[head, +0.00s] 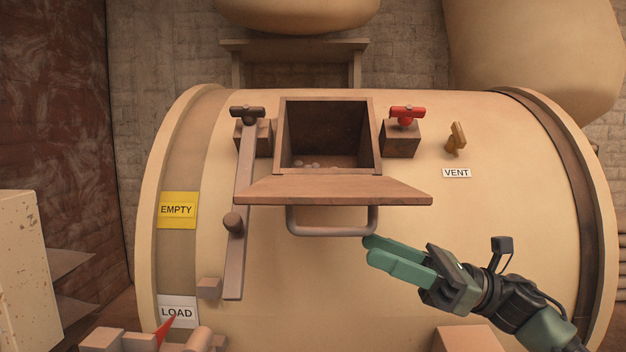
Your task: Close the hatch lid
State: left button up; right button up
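The hatch lid (335,189) is a brown wooden panel hinged at the front edge of a square hatch opening (327,131) on the tank's top. It stands open, tilted out toward me, and the dark inside of the hatch shows behind it. A grey bar handle (333,232) hangs below the lid. My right gripper (370,248), with green fingers, comes from the lower right. Its fingertips are just below and right of the handle's right corner; contact cannot be told. The fingers lie close together in this view, and their gap is unclear. My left gripper is not in view.
A dark-knobbed clamp (247,114) and a red-handled clamp (406,114) flank the hatch. A long bar lever (238,210) runs down its left side. A yellow vent valve (456,138) stands to the right. EMPTY (177,210) and LOAD (178,312) labels are at left.

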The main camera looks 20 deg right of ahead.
aim_at(336, 230)
jog(key=shift+s+r+n+g, duration=0.15)
jog(key=shift+r+n+g, duration=0.25)
jog(key=shift+r+n, duration=0.15)
jog(key=p+x, duration=0.3)
jog(key=x, duration=0.3)
jog(key=shift+a+r+p, duration=0.1)
jog(key=shift+r+p, duration=0.05)
jog(key=shift+p, duration=0.25)
jog(key=shift+a+r, duration=0.1)
jog(key=shift+a, duration=0.6)
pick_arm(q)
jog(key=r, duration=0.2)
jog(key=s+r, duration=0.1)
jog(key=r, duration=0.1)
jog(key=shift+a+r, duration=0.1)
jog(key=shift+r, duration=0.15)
pick_arm(e)
grip_shut()
